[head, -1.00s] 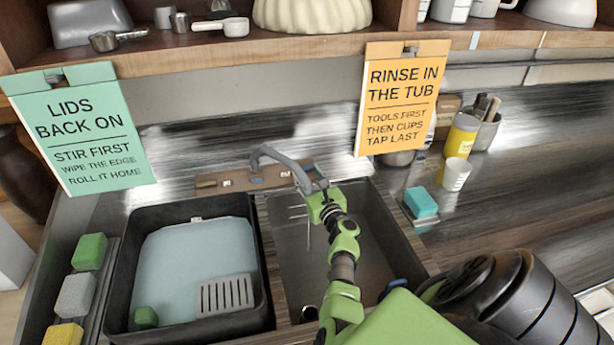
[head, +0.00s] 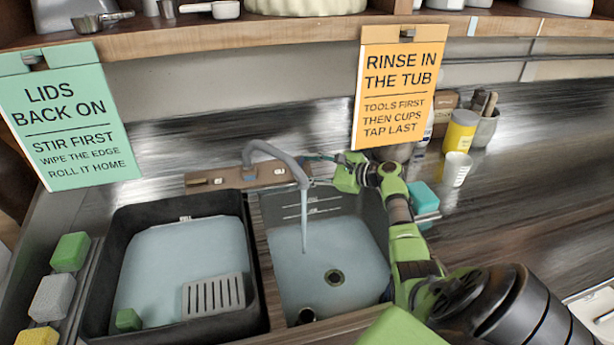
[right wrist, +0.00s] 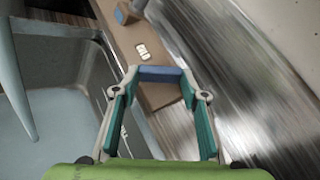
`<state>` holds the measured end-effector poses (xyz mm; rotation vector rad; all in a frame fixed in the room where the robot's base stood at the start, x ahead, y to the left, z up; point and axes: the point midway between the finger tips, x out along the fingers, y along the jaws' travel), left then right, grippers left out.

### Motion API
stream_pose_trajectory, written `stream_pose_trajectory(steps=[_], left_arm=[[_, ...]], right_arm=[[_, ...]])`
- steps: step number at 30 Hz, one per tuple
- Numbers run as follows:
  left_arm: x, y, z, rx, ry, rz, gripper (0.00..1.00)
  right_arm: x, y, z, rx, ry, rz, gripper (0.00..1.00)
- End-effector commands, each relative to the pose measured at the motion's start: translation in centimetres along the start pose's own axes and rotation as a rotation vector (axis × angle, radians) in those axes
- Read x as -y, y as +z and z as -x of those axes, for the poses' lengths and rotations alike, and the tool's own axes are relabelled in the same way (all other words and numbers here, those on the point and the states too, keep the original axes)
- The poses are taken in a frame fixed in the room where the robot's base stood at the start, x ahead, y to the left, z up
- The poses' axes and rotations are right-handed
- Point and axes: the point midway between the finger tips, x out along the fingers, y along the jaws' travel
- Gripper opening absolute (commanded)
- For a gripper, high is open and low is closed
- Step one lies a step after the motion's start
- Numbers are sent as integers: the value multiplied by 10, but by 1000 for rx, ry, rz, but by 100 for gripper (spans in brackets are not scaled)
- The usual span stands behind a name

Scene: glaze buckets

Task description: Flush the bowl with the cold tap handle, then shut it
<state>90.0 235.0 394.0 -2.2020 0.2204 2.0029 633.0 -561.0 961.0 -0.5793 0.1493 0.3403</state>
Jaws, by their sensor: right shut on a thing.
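The grey tap spout (head: 268,153) arches over the right-hand sink bowl (head: 375,222), and a water stream (head: 304,225) falls from it. Pale bluish water covers the bowl's floor, with the round drain (head: 333,277) visible. My right gripper (head: 325,159) reaches in from the right, beside the spout end. In the right wrist view its teal fingers are shut on the blue cold tap handle (right wrist: 160,73), beside a plate (right wrist: 152,92) marked with a small label that seems to read COLD. My left gripper is out of view.
A dark tub (head: 130,235) of pale water stands left of the bowl, holding a slotted grey piece (head: 213,295) and a green block (head: 128,319). Sponges (head: 70,251) line the far left. A teal sponge (head: 422,198), yellow can (head: 461,131) and white cup (head: 456,169) stand right. Signs hang above.

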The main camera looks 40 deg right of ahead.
Motion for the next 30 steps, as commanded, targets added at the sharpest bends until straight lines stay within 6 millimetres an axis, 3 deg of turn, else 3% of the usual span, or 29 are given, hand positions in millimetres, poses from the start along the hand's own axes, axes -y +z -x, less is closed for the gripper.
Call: stream_pose_trajectory(steps=[9,26,27,29,30], left_arm=[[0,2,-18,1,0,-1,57],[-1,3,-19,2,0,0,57],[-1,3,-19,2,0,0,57],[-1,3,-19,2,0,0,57],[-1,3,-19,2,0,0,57]], right_arm=[[3,0,-1,2,103,78,19],[4,2,-1,3,126,97,19],[4,2,-1,3,126,97,45],[4,2,-1,3,126,96,57],[4,2,-1,3,126,96,57]])
